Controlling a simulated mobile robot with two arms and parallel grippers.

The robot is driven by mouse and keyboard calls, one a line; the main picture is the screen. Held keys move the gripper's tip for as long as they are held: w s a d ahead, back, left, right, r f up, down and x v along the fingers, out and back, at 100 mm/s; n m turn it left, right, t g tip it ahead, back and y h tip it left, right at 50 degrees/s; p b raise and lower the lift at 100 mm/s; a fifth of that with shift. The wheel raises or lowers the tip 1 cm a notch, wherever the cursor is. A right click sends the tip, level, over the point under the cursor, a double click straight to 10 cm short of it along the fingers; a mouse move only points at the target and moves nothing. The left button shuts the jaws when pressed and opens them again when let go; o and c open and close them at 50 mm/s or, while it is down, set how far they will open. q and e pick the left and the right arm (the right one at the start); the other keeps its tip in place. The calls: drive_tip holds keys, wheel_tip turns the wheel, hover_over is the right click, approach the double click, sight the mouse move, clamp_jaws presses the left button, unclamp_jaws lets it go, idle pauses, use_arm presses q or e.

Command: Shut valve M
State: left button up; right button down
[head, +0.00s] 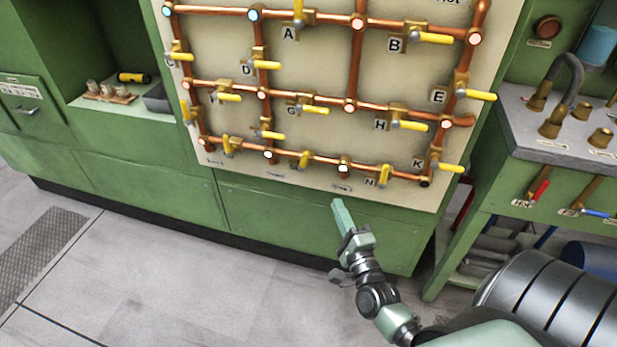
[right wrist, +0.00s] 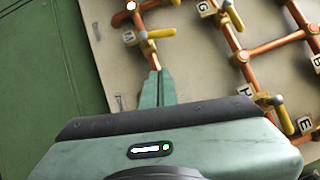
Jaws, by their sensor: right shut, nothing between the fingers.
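Valve M has a yellow lever (right wrist: 160,34) on the bottom copper pipe, with its label (right wrist: 130,38) beside it in the right wrist view. The lever stands crosswise to that pipe. In the head view I take it to be the valve (head: 305,159) in the middle of the bottom row; its label is not readable there. My right gripper (head: 338,203) is shut and empty, in front of the panel's lower edge, below and right of the valve. In the wrist view its fingertips (right wrist: 158,74) overlap the pipe; contact cannot be told. My left gripper is not in view.
The cream panel (head: 210,60) carries copper pipes and several other yellow-levered valves. The valve (head: 385,176) at the bottom right is near my fingers. A bench (head: 520,125) with a red lever (head: 539,190) stands at the right. The floor (head: 150,260) ahead is clear.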

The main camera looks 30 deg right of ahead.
drive_tip(key=r, duration=0.1)
approach(304, 160)
drive_tip(key=w+d, duration=0.4)
drive_tip(key=w, duration=0.1)
drive_tip(key=shift+w+a+r+m+b, duration=0.15)
drive_tip(key=shift+w+m+b, duration=0.15)
drive_tip(key=shift+w+b, duration=0.15)
